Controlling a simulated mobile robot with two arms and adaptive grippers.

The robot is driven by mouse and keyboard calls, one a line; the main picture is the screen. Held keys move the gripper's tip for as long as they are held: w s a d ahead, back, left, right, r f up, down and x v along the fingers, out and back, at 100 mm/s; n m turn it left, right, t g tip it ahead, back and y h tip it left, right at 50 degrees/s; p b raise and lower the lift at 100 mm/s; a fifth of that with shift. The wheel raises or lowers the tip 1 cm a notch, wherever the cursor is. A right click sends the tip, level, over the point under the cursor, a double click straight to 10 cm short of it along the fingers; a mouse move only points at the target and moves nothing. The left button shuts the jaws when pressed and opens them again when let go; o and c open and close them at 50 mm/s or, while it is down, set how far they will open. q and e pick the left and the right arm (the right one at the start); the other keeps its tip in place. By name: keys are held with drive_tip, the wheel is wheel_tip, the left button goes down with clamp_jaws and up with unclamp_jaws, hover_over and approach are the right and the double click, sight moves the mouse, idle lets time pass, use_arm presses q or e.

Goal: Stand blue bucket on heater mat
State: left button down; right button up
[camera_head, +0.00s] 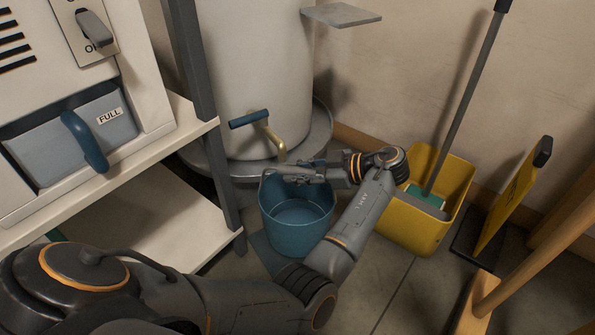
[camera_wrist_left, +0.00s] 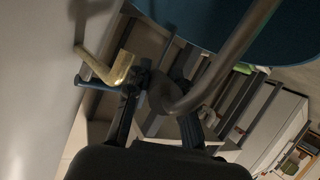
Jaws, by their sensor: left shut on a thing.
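The blue bucket (camera_head: 297,222) is upright and looks empty inside. It hangs or stands just in front of the water heater; I cannot tell whether its base touches what is below. A flat dark blue-grey mat (camera_head: 262,252) shows partly at its lower left; the bucket hides the rest. My left gripper (camera_head: 288,171) reaches in from the right over the bucket's rim and is shut on the handle. The left wrist view shows the grey curved handle (camera_wrist_left: 230,52) between my gripper's fingers (camera_wrist_left: 165,97), with the bucket's blue side (camera_wrist_left: 215,18) above. My right gripper is out of view.
The white heater tank (camera_head: 255,80) stands in a grey pan (camera_head: 322,125), its brass tap (camera_head: 272,140) close above my gripper. A white shelf (camera_head: 165,228) is left. A yellow bucket (camera_head: 415,235) with a mop and a yellow sign (camera_head: 507,205) stand right.

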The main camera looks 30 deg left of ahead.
use_arm(q)
drive_tip(key=shift+d, duration=0.1)
wheel_tip(320, 180, down, 7)
drive_tip(key=b, duration=0.5)
idle(0.6)
drive_tip(key=shift+f+b, duration=0.5)
drive_tip(key=shift+b, duration=0.2)
drive_tip(key=c, duration=1.1)
unclamp_jaws()
drive_tip(key=shift+o, duration=0.2)
drive_tip(key=shift+r, duration=0.1)
wheel_tip(320, 180, up, 10)
drive_tip(key=shift+f, duration=0.1)
